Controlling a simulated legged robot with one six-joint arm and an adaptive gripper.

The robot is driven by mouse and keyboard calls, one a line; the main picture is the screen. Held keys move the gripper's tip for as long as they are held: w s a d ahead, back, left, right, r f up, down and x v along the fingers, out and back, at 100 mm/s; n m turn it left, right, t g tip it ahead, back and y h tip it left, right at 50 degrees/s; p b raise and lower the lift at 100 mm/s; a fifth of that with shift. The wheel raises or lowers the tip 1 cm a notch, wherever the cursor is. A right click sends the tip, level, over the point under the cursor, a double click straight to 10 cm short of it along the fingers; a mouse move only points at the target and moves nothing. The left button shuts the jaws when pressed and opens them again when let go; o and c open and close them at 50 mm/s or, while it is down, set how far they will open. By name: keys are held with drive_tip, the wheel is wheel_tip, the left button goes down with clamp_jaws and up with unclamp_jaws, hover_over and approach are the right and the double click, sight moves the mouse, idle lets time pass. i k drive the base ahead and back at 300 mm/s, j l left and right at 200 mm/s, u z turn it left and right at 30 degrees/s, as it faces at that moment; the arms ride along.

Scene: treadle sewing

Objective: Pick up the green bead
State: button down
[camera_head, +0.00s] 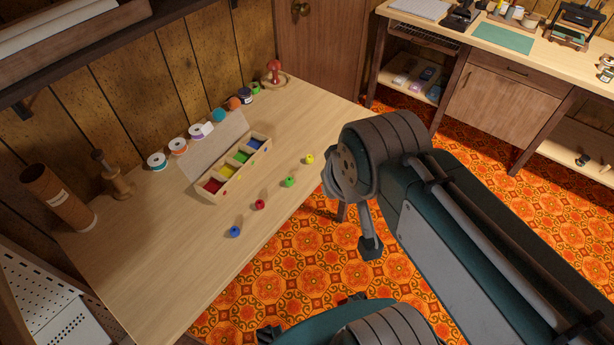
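The green bead (289,182) lies on the pale wooden table (180,260), in a slanting row of loose beads near the table's front right edge. It sits between the yellow bead (309,159) and the red bead (259,204), apart from both. The blue bead (235,231) is at the near end of the row. A divided wooden box (205,196) behind the row has red, yellow, green and blue compartments. My arm's large dark joint is to the right of the beads, beyond the table edge. I cannot make out my gripper or its fingers.
Thread spools (157,161) and coloured balls stand along the wall behind the box. A brown cylinder (58,196) and a wooden peg stand (112,177) are at the left. The table's near part is clear. A workbench (520,70) stands across the orange patterned floor.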

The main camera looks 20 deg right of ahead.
sight(289, 182)
drive_tip(key=i+l+u, duration=0.15)
drive_tip(key=l+u, duration=0.6)
drive_tip(key=l, duration=0.15)
drive_tip(key=l+u, duration=0.35)
drive_tip(key=l, duration=0.15)
